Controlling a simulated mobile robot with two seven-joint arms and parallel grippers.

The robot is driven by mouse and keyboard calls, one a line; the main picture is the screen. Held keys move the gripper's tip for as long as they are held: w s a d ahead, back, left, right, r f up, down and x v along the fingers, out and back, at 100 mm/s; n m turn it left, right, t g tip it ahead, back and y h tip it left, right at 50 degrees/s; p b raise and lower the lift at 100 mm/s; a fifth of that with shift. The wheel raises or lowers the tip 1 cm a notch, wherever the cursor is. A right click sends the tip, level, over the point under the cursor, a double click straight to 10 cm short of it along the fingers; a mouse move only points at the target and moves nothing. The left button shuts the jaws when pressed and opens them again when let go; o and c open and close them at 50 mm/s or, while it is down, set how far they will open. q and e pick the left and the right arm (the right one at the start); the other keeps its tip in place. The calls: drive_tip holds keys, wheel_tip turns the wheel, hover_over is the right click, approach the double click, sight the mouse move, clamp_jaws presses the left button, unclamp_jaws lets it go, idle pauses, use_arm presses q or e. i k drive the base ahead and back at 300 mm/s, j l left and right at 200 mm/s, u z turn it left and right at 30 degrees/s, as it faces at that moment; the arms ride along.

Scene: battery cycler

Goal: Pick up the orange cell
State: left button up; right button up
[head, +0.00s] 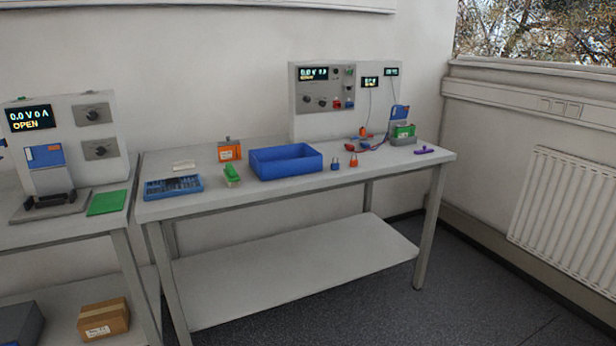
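The orange cell (229,151) appears to be the small orange block with a white label. It stands upright on the grey workbench (290,195), toward the back and left of the blue bin (286,162). Neither of my grippers is in view.
A green object (232,174) and a blue tray (174,187) lie in front of the cell. Small blue and orange padlocks (353,161) and a purple item (425,150) sit rightward. A cycler panel (309,122) stands behind. The bench's front strip is clear.

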sight(232, 153)
drive_tip(key=i+j+z, duration=0.1)
drive_tip(key=i, duration=1.05)
